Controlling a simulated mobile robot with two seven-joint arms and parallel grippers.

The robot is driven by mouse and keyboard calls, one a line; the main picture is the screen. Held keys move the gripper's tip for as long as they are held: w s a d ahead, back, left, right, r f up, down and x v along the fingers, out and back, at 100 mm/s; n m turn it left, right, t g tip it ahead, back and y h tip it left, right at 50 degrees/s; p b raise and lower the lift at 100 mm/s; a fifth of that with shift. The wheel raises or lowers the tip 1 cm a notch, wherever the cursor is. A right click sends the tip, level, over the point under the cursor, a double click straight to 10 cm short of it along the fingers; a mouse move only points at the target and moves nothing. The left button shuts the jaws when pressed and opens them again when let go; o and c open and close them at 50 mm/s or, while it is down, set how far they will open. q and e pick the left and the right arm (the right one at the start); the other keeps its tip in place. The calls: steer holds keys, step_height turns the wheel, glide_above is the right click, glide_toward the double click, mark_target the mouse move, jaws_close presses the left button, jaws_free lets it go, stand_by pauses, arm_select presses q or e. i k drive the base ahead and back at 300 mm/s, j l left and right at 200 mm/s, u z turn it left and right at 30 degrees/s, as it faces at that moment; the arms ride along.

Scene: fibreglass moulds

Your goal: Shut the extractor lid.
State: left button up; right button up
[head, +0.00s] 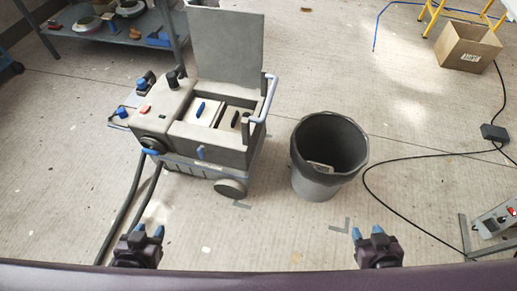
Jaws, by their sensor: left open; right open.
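The extractor (170,112) is a grey wheeled box left of centre, with a blue-grey handle on its right side. Its lid (227,47) is a flat grey panel standing upright at the back of the box. My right gripper (369,231) is open and empty at the lower right, in front of the bin and well away from the lid.
A dark grey bin (318,180) stands just right of the extractor. Black hoses (134,205) run from the extractor's front toward my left gripper. A black cable (400,211) curves over the floor at right. A cardboard box (467,48) and a metal shelf (115,35) stand farther back.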

mark_target(228, 44)
steer(key=k, duration=0.3)
steer(key=z, duration=0.4)
steer(key=j+z, duration=0.2)
steer(key=z, duration=0.15)
steer(key=j+z, duration=0.3)
steer(key=i+j+z, duration=0.1)
steer(key=z, duration=0.25)
steer(key=k+j+z, duration=0.1)
steer(key=j+z, duration=0.15)
steer(key=j, duration=0.15)
steer(key=k+j+z, duration=0.1)
steer(key=j+z, duration=0.15)
steer(key=j, duration=0.15)
steer(key=k+j, duration=0.1)
steer(key=j, duration=0.25)
steer(key=k+j+z, duration=0.1)
steer(key=j, duration=0.25)
steer(key=k+j+z, duration=0.1)
steer(key=j, duration=0.25)
steer(key=k+j, duration=0.15)
steer(key=j, duration=0.15)
steer(key=k+j+z, duration=0.1)
steer(key=j, duration=0.25)
